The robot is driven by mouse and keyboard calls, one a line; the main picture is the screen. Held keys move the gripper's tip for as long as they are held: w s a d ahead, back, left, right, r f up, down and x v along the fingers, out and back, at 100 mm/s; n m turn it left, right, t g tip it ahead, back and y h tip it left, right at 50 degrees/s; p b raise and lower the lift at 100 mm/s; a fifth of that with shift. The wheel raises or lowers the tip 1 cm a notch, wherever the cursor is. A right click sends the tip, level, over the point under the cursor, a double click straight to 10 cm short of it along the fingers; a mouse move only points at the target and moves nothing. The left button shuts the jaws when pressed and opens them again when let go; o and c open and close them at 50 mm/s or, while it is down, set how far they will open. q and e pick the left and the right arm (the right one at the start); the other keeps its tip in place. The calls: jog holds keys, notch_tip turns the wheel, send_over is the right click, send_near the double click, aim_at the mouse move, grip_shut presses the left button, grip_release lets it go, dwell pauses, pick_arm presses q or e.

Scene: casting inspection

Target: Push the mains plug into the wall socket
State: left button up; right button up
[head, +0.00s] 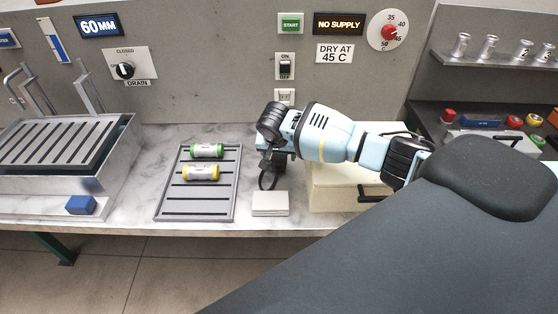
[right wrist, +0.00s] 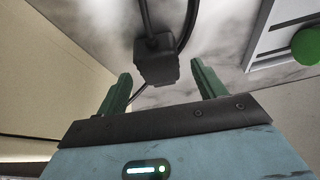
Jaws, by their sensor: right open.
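The wall socket (head: 285,96) is a white plate below the ON/OFF switch, partly hidden behind my right arm. The mains plug (right wrist: 157,60) is black with a dark cable (right wrist: 188,25), near the worktop in the right wrist view. In the head view a loop of the cable (head: 267,181) shows below my right gripper (head: 272,163); I cannot make out the plug there. My right gripper's two green fingers (right wrist: 161,85) are open, one on each side of the plug's near end and apart from it. My left gripper is not in view.
A grey slotted rack (head: 160,205) holding a green-ended and a yellow-ended cylinder lies left of my right gripper. A small pale box (head: 270,204) sits at the worktop's front edge. A cream drawer unit (head: 335,192) stands to the right, under my forearm. A metal tank (head: 120,165) is far left.

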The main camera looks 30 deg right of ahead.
jog(key=shift+x, duration=1.05)
jog(key=c, duration=1.1)
jog(key=shift+r, duration=0.15)
jog(key=shift+r, duration=0.3)
jog(key=v, duration=0.2)
jog(key=shift+w+d+r, duration=0.1)
jog(key=shift+w+r, duration=0.05)
jog(key=shift+r, duration=0.3)
jog(key=s+a, duration=0.3)
jog(key=s, duration=0.1)
jog(key=s+a+r, duration=0.1)
jog(key=s+a, duration=0.1)
jog(key=s, duration=0.2)
jog(key=s+a, duration=0.3)
jog(key=s, duration=0.2)
jog(key=shift+a+r, duration=0.2)
jog(key=shift+a, duration=0.1)
